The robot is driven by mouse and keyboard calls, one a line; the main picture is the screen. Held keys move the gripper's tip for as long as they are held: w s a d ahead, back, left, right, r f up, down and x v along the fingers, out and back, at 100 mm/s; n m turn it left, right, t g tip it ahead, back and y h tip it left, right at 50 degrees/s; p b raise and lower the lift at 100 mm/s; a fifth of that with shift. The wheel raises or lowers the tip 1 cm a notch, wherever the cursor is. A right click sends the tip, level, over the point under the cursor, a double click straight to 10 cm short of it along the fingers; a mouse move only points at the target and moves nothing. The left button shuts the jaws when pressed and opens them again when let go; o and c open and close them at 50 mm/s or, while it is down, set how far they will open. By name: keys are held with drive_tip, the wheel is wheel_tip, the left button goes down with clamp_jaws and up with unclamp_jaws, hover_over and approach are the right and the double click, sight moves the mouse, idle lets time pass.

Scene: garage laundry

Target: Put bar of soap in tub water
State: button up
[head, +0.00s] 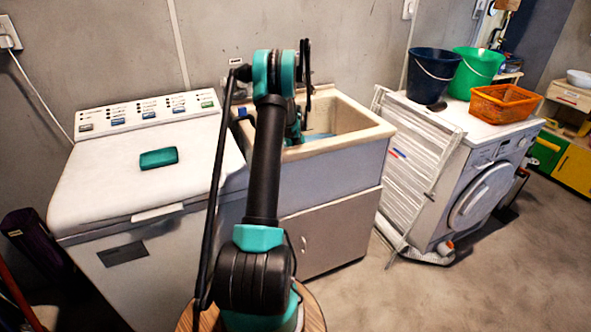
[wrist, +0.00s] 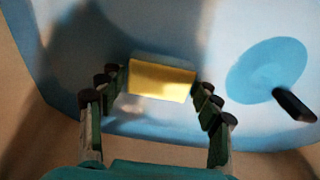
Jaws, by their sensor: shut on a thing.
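A yellow bar (wrist: 162,80), which looks like the bar of soap, sits between the fingertips of my gripper (wrist: 160,82) in the wrist view. My gripper is shut on it. Below and around it is the pale blue inside of the tub (wrist: 60,100). In the head view the tub (head: 352,134) is a cream sink on a grey cabinet, with bluish water (head: 318,137) partly showing. My arm reaches over the tub's left part and hides the soap there. I cannot tell whether the soap touches the water.
A teal block (head: 158,158) lies on the white top-loading washer (head: 95,185) left of the tub. A folded drying rack (head: 410,165) leans right of the tub. A dark blue bucket (head: 432,75), a green bucket (head: 475,72) and an orange basket (head: 505,103) stand on the front-loading washer.

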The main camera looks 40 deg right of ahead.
drive_tip(key=shift+f, duration=0.5)
drive_tip(key=shift+f, duration=0.1)
drive_tip(key=o, duration=1.2)
drive_tip(key=r, duration=0.4)
drive_tip(key=w+r, duration=0.1)
drive_tip(key=r, duration=0.7)
drive_tip(key=shift+w+d+r, duration=0.1)
drive_tip(key=shift+w+d, duration=0.1)
drive_tip(key=shift+d, duration=0.05)
